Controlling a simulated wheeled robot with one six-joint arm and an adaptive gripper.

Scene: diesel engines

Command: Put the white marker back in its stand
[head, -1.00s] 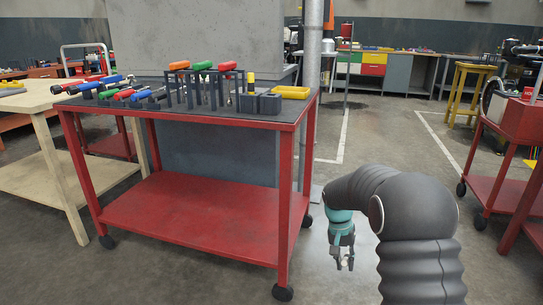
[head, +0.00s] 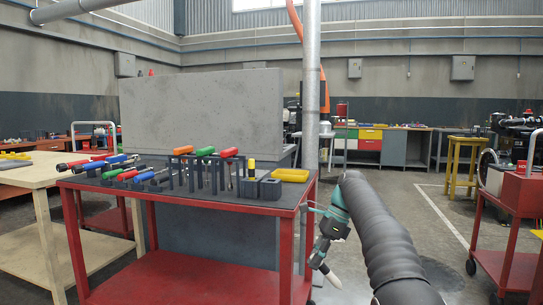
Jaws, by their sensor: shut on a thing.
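My gripper (head: 319,261) hangs beside the right end of the red cart, below its top. It is shut on the white marker (head: 332,277), which tilts down to the right with its lower part showing. The rest of the marker is hidden by the fingers. On the cart's dark top, near the right front, stands a small dark block (head: 270,189) that looks empty, probably the marker's stand. Beside it on the left another dark block (head: 247,188) holds a yellow and black marker (head: 251,168) upright.
A yellow tray (head: 290,175) lies behind the dark block. A dark rack (head: 205,175) with several coloured-handled screwdrivers stands left of it, and more tools lie farther left. The red cart (head: 302,200) has its edge close to my arm. A grey pipe (head: 311,90) rises behind.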

